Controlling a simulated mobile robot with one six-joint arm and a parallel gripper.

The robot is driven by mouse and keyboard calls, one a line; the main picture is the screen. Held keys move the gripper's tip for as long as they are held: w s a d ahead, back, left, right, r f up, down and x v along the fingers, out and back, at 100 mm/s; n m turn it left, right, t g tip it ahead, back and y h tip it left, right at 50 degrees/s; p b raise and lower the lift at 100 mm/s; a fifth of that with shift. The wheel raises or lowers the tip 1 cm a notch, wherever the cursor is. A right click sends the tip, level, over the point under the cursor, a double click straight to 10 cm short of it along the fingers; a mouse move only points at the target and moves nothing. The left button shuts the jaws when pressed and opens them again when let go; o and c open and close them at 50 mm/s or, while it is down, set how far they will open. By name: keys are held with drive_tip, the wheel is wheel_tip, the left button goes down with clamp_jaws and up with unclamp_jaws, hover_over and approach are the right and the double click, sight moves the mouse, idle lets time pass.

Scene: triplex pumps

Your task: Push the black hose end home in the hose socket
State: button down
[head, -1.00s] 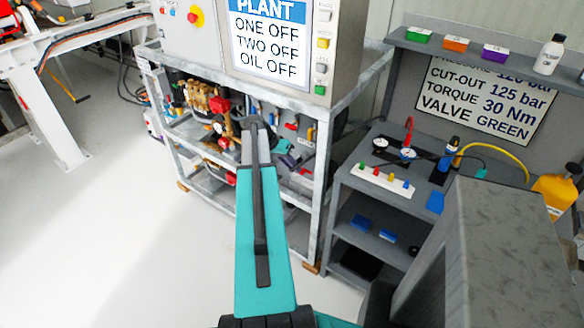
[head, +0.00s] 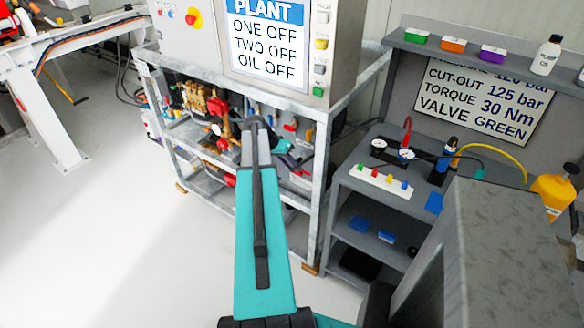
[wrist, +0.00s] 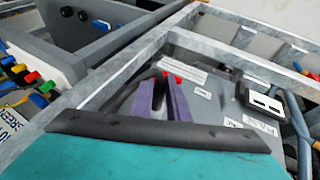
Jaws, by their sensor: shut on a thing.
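My gripper (wrist: 162,106) shows in the wrist view as two grey-purple fingers, close together, in front of the black wrist bar. They are shut on the black hose end (wrist: 160,84), which is dark and mostly hidden between them. A dark curved length of hose lies just left of the fingers. In the head view my teal arm reaches into the pump frame, and the gripper (head: 255,135) is at its far end, small and partly covered. I cannot make out the hose socket, or whether the hose end touches it.
A galvanised frame (head: 322,165) surrounds the pumps, its post right of my arm and its top rail above. The white PLANT sign (head: 266,40) hangs over it. A grey bench (head: 385,200) with gauges stands to the right. The floor (head: 120,250) at left is clear.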

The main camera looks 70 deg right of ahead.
drive_tip(key=shift+d, duration=0.25)
drive_tip(key=c, duration=1.6)
unclamp_jaws()
drive_tip(key=shift+c, duration=0.2)
drive_tip(key=shift+r, duration=0.1)
drive_tip(key=b+v, duration=0.2)
drive_tip(key=v, duration=1.1)
drive_tip(key=shift+w+a+r+b, duration=0.15)
drive_tip(key=shift+w+r+b, duration=0.05)
drive_tip(key=shift+b, duration=0.1)
